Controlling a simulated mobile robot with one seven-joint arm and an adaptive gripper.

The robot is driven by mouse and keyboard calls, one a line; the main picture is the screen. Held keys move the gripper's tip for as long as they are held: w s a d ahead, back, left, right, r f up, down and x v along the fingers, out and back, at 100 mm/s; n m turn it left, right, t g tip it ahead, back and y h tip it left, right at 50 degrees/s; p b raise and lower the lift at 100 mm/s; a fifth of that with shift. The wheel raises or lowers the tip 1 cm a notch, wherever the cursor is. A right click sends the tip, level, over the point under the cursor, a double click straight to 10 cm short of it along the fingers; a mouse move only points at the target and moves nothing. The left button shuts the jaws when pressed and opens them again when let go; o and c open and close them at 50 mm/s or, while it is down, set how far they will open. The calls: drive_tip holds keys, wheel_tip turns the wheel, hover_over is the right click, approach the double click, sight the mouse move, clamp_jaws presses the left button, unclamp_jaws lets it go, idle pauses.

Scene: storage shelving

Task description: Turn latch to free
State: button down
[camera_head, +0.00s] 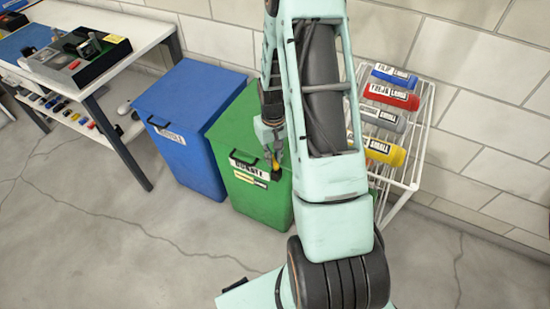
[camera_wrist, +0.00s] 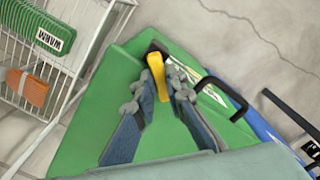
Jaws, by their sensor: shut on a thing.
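The latch has a yellow lever (camera_wrist: 156,70) on a black mount (camera_wrist: 157,48), at the edge of the green bin (camera_wrist: 95,125) in the wrist view. My gripper (camera_wrist: 157,85) is shut on the yellow lever, with one grey finger on each side of it. In the head view my gripper (camera_head: 271,150) reaches down to the front of the green bin (camera_head: 243,200), at the right of its black handle (camera_head: 243,161). There the latch (camera_head: 275,172) is small and partly hidden by my gripper.
A blue bin (camera_head: 180,95) stands left of the green bin. A white table (camera_head: 135,30) with equipment is at the far left. The floor in front is clear.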

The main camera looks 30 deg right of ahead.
drive_tip(key=n, duration=0.3)
drive_tip(key=shift+a+n, duration=0.3)
drive_tip(key=shift+s+a+n, duration=0.1)
drive_tip(key=shift+a+n, duration=0.05)
drive_tip(key=shift+n, duration=0.85)
drive_tip(key=shift+s+a+n, duration=0.1)
drive_tip(key=shift+n, duration=0.9)
drive_tip(key=c, duration=2)
unclamp_jaws()
drive_tip(key=shift+o, duration=0.2)
drive_tip(key=shift+r, duration=0.15)
wheel_tip(320, 180, up, 12)
